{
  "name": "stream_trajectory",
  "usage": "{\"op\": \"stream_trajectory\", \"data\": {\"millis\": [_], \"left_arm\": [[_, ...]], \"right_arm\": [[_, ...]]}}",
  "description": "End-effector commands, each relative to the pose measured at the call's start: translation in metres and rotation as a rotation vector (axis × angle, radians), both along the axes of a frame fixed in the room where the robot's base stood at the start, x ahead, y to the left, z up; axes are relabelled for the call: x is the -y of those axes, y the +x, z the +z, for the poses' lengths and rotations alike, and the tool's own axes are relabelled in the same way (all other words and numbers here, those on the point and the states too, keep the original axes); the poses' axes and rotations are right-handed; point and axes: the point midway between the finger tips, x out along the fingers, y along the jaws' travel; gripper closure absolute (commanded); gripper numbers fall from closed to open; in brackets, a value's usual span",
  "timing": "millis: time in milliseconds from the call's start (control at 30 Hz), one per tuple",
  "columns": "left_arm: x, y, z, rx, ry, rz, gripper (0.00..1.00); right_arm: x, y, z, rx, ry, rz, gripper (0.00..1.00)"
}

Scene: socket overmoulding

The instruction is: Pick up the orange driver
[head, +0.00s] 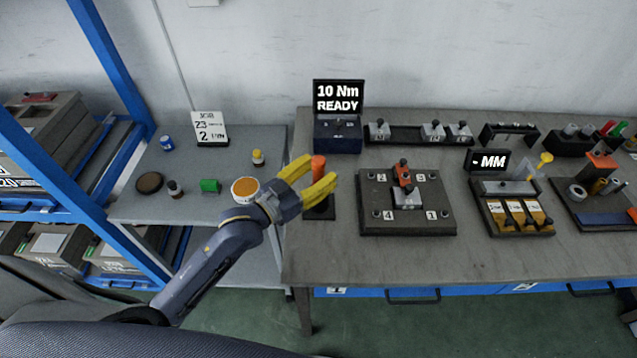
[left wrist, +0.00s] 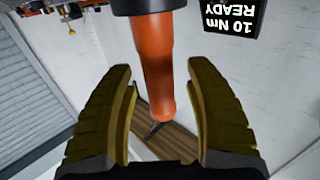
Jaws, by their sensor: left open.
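The orange driver (head: 318,168) stands upright in a dark holder (head: 320,208) at the left end of the main bench. My left gripper (head: 325,174) is at the driver, with its yellow fingers spread apart. In the left wrist view the orange handle (left wrist: 155,60) reaches in between the two open fingers (left wrist: 163,110). I see a gap on both sides of the handle, so the fingers do not appear to touch it. The driver's lower end is partly hidden by a finger in the head view. My right gripper is not in view.
A torque display (head: 338,97) reading "10 Nm READY" stands behind the driver. A dark plate with numbered corners (head: 375,222) lies to its right. A lower side table (head: 225,220) at left holds small pots and a job card (head: 209,128). A blue rack post (head: 115,70) rises at far left.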

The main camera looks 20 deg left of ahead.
Motion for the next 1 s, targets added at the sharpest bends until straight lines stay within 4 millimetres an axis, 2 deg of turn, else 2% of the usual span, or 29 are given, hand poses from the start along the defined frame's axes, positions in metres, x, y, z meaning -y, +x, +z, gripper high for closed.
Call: {"op": "stream_trajectory", "data": {"millis": [100, 500, 600, 1000], "left_arm": [[0.0000, -0.0002, -0.0001, 0.000, 0.000, 0.000, 0.45], [-0.0002, -0.0005, -0.0001, 0.000, 0.000, 0.000, 0.91], [-0.0002, -0.0005, -0.0001, 0.000, 0.000, 0.000, 1.00], [-0.0001, -0.0004, 0.0014, 0.002, -0.001, 0.000, 1.00]], "right_arm": [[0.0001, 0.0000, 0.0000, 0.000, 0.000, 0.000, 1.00], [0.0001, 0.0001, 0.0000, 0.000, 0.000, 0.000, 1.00], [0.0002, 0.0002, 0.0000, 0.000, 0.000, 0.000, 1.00], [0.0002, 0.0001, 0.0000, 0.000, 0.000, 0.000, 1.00]]}}
